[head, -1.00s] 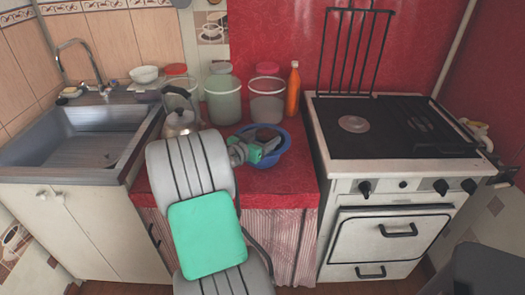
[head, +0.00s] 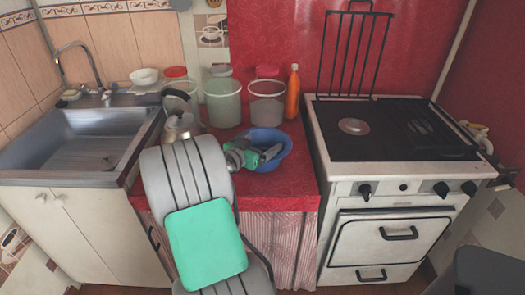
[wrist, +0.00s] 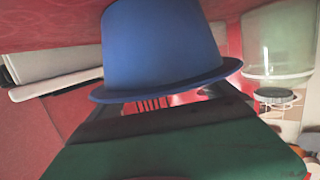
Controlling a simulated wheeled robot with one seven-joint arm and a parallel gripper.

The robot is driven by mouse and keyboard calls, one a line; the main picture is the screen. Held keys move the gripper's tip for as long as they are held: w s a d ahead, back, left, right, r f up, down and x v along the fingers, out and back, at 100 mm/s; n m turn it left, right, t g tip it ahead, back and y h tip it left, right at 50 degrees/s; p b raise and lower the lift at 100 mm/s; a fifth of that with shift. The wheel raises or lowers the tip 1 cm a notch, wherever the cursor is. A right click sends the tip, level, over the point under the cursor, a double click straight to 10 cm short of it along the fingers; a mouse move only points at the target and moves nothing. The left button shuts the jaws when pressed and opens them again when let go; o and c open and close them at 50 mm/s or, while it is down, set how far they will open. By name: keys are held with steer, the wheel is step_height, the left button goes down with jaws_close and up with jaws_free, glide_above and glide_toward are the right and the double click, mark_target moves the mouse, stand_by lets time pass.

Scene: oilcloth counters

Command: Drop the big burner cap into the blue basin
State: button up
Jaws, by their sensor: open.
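The blue basin (head: 284,155) stands on the red counter between the sink and the stove. In the wrist view its outer wall and rim (wrist: 165,50) fill the upper middle, turned upside down. My gripper (head: 270,156) is open over the basin's near left part, its fingers at about rim height. In the wrist view the basin's rim hides the fingertips. I cannot make out the big burner cap for certain; the fingers and basin wall hide part of the basin's inside. The stove shows a bare pale burner disc (head: 354,126).
The stove (head: 392,180) is at the right. The counter's front right is clear.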

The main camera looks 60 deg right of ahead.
steer(key=v, duration=0.6)
steer(key=shift+a+r, duration=0.1)
